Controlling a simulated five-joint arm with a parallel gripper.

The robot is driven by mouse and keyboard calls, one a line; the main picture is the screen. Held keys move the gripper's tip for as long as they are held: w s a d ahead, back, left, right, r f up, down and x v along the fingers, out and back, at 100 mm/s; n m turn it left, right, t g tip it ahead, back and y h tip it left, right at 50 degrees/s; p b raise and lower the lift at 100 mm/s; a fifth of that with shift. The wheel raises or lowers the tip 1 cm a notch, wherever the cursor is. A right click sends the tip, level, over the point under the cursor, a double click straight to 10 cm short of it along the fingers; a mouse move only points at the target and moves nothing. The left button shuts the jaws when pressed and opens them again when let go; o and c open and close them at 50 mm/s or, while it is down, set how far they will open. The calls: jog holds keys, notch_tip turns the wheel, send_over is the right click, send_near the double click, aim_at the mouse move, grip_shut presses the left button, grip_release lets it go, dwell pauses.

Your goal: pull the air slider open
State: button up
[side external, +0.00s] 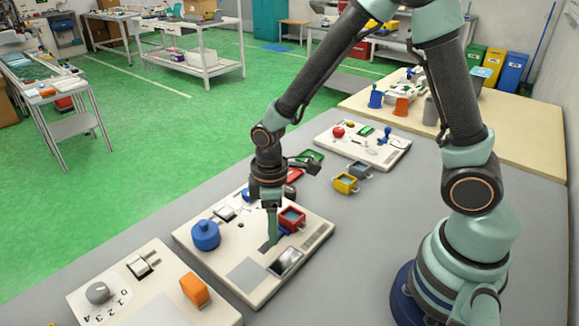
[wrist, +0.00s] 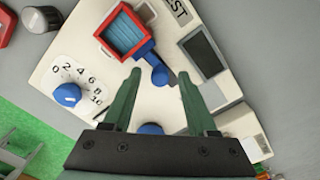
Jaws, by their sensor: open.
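A blue handle (wrist: 160,75) sits on the cream panel (wrist: 85,55) beside a red-framed box with a blue inside (wrist: 123,34). It looks like the air slider, but no label naming it is readable. My gripper (wrist: 160,74) is open, with one green finger on each side of the blue handle in the wrist view. I cannot tell whether either finger touches it. In the side external view my gripper (side external: 271,243) points down at the panel and hides part of the handle. The red box (side external: 292,219) stands just right of the fingers.
A blue knob (side external: 206,235) stands left of my gripper. A dark screen (side external: 287,261) lies close in front. A numbered dial has a blue knob (wrist: 67,95). Another panel with an orange block (side external: 195,289) is at front left. Bare grey table lies right of the panel.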

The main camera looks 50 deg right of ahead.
grip_shut()
dwell(1.5)
